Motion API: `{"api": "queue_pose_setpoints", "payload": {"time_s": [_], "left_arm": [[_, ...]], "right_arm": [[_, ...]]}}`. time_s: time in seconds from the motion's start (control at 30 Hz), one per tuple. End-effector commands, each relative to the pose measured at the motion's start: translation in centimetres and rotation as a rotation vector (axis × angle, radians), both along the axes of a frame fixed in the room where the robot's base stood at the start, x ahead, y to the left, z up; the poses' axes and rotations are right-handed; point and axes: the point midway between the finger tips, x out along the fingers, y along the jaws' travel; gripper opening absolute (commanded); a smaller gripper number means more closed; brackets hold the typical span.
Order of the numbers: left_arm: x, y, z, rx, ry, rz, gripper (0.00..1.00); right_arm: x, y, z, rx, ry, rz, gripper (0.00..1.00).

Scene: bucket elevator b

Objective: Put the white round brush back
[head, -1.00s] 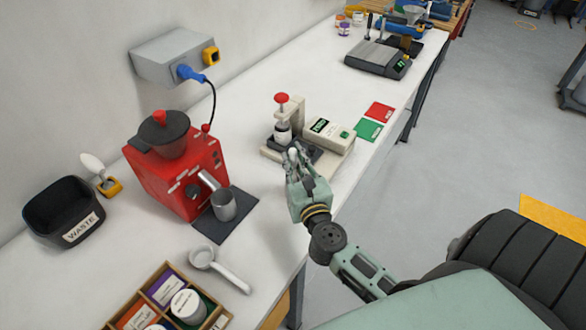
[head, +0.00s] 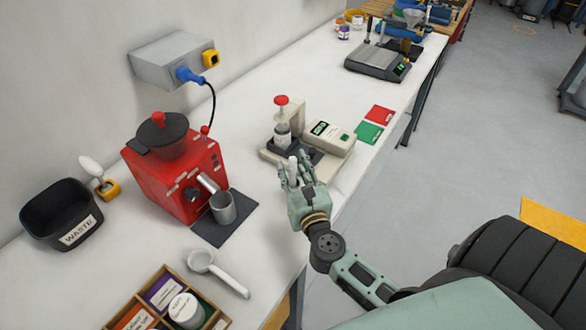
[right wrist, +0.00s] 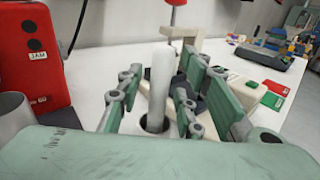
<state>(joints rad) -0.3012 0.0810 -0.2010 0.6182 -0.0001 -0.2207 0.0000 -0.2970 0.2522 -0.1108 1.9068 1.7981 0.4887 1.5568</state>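A thick white rod with a blunt end shows between the fingers of my right gripper (head: 296,172) in the head view. It fills the middle of the right wrist view (right wrist: 160,85). I take it for the white round brush; no bristles can be made out. The gripper's fingers are closed around it, in front of the press (head: 290,140) and above the table's front edge. Small gaps beside the rod make exact contact hard to judge. Another white rounded piece (head: 91,165) stands by a yellow holder (head: 109,188) behind the waste bin. My left gripper is out of view.
A red grinder (head: 178,175) with a metal cup (head: 222,207) stands left of the press. A white scoop (head: 218,270) and a divided wooden box (head: 220,320) lie in front. Red and green cards (head: 369,132) lie to the right.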

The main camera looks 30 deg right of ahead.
Motion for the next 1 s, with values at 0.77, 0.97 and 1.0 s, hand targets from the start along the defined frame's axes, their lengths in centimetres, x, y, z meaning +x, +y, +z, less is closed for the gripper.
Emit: {"api": "queue_pose_setpoints", "payload": {"time_s": [0.77,0.97,1.0], "left_arm": [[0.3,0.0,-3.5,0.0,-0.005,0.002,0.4],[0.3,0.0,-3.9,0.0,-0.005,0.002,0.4],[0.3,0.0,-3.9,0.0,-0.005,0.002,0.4]], "right_arm": [[-10.1,3.2,0.0,0.001,0.002,0.0,0.34],[-11.3,3.5,0.3,0.0,0.0,-0.001,0.34],[-11.4,3.6,0.3,0.0,0.0,-0.001,0.34]]}}
